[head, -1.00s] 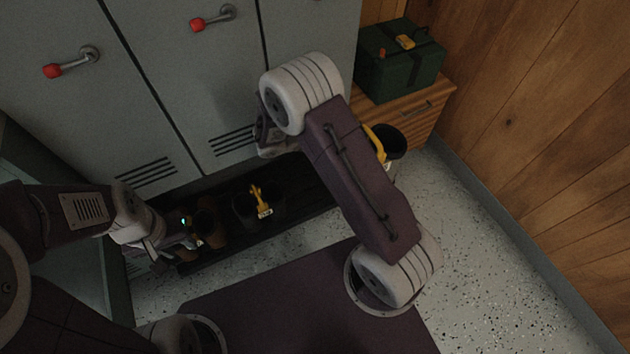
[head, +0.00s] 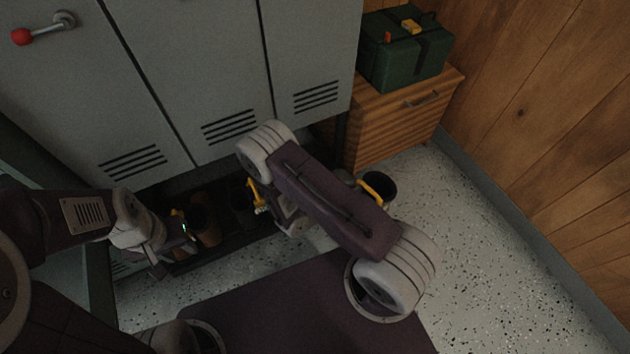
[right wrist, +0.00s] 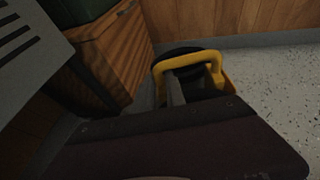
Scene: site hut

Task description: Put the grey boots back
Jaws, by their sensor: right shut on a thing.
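A dark open boot top (head: 381,186) with a yellow carrying handle (head: 367,190) shows right of my right arm in the head view. I take it for the grey boots; its colour is hard to judge in the dim light. The rest is hidden behind the arm. In the right wrist view the yellow handle (right wrist: 188,62) stands in front of a dark round boot top (right wrist: 178,53). My right gripper (right wrist: 174,88) is shut on the handle; the arm hides it in the head view. My left gripper (head: 178,238) is at the rack's left end, its jaws unclear.
Brown boots (head: 207,228) and a dark pair with a yellow clip (head: 255,192) stand on the low dark rack (head: 232,250) under grey lockers (head: 200,70). A wooden cabinet (head: 395,135) bears a green box (head: 405,55). The speckled floor (head: 480,240) at right is clear.

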